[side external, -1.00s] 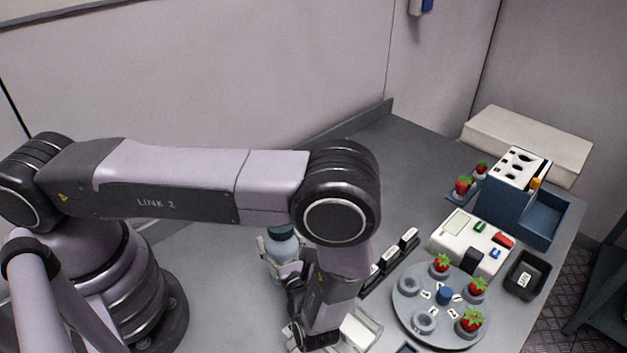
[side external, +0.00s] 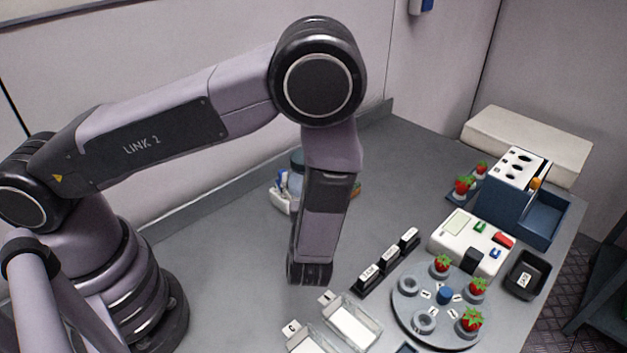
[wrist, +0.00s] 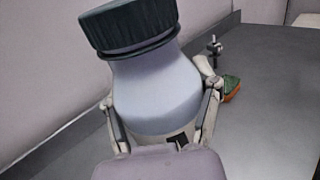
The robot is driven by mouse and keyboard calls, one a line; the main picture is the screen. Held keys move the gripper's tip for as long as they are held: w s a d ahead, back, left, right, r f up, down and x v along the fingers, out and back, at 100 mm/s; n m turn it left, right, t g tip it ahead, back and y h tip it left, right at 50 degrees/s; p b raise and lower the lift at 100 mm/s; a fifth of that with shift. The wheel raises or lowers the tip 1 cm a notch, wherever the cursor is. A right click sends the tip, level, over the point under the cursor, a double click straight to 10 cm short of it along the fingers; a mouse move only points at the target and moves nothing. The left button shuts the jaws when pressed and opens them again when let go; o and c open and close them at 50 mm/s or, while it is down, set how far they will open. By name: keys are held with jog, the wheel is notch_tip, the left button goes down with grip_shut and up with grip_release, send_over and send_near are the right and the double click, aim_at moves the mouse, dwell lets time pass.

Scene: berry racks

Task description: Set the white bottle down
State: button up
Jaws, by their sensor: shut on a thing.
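The white bottle (wrist: 155,92), with a ribbed dark green cap (wrist: 128,24), fills the middle of the wrist view. It looks slightly tilted in that view. My gripper (wrist: 160,103) is shut on its body, one finger on each side. In the side view the bottle (side external: 297,161) is mostly hidden behind my arm, near the back of the table. Part of my gripper (side external: 284,194) shows to the left of the arm. The bottle's base is hidden, so I cannot tell whether it touches the table.
A green and orange sponge (wrist: 231,89) and a small metal fitting (wrist: 214,47) are right of the bottle. A round grey carousel (side external: 405,325) with strawberries, a black labelled rack (side external: 372,289) and clear trays (side external: 352,325) stand toward the front. The table's middle is clear.

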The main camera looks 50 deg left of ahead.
jog(key=w+d+f+m+t+h, duration=0.1)
jog(key=w+f+m+t+h, duration=0.1)
jog(key=w+m+t+h, duration=0.6)
jog(key=f+h, duration=0.1)
jog(key=f, duration=0.1)
jog(key=w+d+f+g+h, duration=0.1)
jog(key=f, duration=0.2)
jog(key=f+g+h, duration=0.1)
jog(key=f, duration=0.2)
jog(key=shift+w+d, duration=0.2)
jog(key=shift+w, duration=0.2)
jog(key=shift+f, duration=0.1)
jog(key=o, duration=1.2)
jog(key=shift+o, duration=0.2)
